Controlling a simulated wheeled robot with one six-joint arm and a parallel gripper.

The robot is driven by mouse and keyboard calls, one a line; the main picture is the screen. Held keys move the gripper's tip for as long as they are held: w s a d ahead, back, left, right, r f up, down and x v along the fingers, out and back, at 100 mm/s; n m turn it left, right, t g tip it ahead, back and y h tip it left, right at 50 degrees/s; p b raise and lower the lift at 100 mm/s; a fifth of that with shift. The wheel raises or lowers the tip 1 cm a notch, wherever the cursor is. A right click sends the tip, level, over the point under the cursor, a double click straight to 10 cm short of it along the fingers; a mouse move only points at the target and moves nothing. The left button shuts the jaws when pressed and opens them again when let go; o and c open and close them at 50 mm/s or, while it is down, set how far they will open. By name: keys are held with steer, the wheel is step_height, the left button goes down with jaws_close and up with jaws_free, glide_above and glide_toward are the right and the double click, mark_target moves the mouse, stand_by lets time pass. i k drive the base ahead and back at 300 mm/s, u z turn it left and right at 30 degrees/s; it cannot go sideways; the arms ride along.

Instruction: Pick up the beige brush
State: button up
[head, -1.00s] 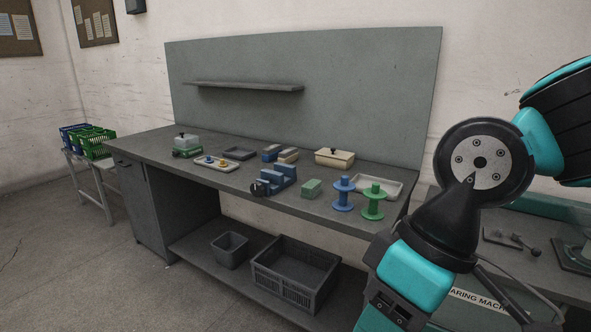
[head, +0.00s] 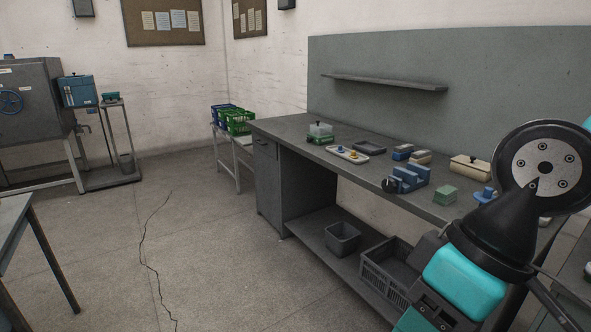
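A small beige block-like piece (head: 421,157), which looks like the beige brush, lies on the grey workbench (head: 290,127) beside a similar blue piece (head: 403,152). It is too small to make out bristles. My arm is at the right edge of the head view, in front of the bench's right end. My gripper is not in view, so whether it is open or shut does not show.
Around it on the bench are a dark tray (head: 369,147), a beige lidded box (head: 471,168), a blue stepped block (head: 408,179) and a green block (head: 445,194). Crates (head: 238,121) stand on a side table. Open floor (head: 200,240) lies left of the bench.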

mark_target(423, 157)
steer(key=u, duration=0.55)
steer(key=i, duration=2.75)
steer(key=z, duration=1.05)
steer(key=i, duration=0.7)
steer(key=z, duration=1.25)
steer(key=i, duration=0.45)
steer(key=z, duration=0.3)
